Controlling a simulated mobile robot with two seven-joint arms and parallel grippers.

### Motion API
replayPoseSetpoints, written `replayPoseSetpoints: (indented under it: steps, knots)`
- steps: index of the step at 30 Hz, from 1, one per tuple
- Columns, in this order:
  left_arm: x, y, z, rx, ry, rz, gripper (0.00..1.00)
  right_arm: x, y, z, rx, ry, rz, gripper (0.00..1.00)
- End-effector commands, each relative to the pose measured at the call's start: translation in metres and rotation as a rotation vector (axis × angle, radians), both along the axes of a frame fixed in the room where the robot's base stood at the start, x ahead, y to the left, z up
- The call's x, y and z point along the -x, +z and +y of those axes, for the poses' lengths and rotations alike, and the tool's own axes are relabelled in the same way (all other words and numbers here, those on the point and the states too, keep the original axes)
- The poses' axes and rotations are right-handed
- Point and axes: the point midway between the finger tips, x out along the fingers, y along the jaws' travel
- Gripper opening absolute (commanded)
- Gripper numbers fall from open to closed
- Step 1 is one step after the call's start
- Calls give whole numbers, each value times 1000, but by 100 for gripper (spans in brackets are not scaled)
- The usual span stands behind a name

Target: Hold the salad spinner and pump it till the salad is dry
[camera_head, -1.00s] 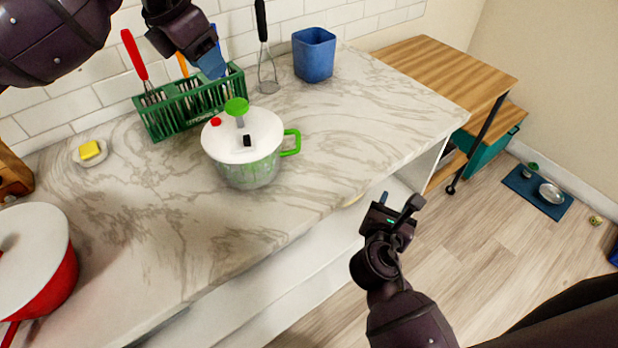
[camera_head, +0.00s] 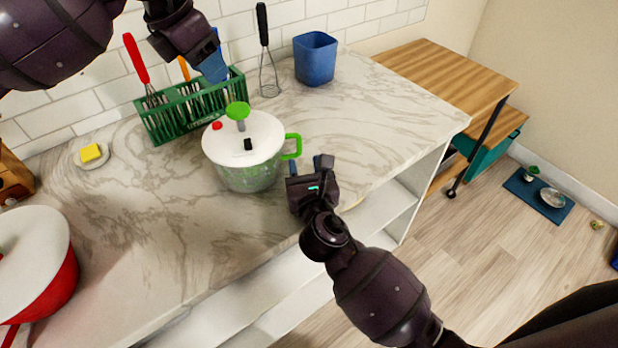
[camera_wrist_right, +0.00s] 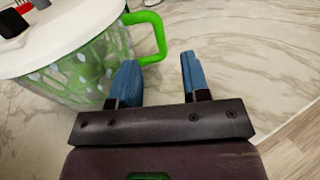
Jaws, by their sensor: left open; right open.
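The salad spinner (camera_head: 247,172) stands upright on the marble counter, with a white lid (camera_head: 228,143), a green pump knob (camera_head: 238,110) and a green side handle (camera_head: 292,146). My right gripper (camera_head: 311,163) is open and empty, just to the right of the spinner and close to the handle. In the right wrist view its blue fingertips (camera_wrist_right: 158,80) are apart, with the handle (camera_wrist_right: 150,38) just beyond them and not between them. My left gripper (camera_head: 214,66) is open, high above the green rack and behind the spinner, touching nothing that I can see.
A green rack (camera_head: 190,112) with utensils stands behind the spinner. A whisk (camera_head: 266,60) and a blue cup (camera_head: 314,58) are at the back. Butter on a dish (camera_head: 91,154) and a red pot (camera_head: 45,285) are on the left. The counter right of the spinner is clear.

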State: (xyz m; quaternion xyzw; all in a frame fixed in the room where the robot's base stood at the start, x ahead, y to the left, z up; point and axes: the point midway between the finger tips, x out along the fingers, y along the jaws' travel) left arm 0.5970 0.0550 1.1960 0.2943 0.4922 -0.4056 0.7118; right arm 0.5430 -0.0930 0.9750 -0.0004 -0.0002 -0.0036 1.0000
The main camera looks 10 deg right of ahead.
Motion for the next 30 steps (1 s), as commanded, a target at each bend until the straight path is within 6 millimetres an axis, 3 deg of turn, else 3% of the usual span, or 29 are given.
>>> replayPoseSetpoints:
  steps: [6, 12, 26, 30]
  knots:
    - [0, 0, 0, 0, 0, 0, 43, -35, 1, 0, 0, 0, -1, 43]
    - [0, 0, 0, 0, 0, 0, 43, -56, 0, 0, 0, 0, 0, 43]
    - [0, 0, 0, 0, 0, 0, 43, -65, 0, -1, -1, 0, 0, 43]
    - [0, 0, 0, 0, 0, 0, 43, -65, 0, 0, -1, 0, 0, 21]
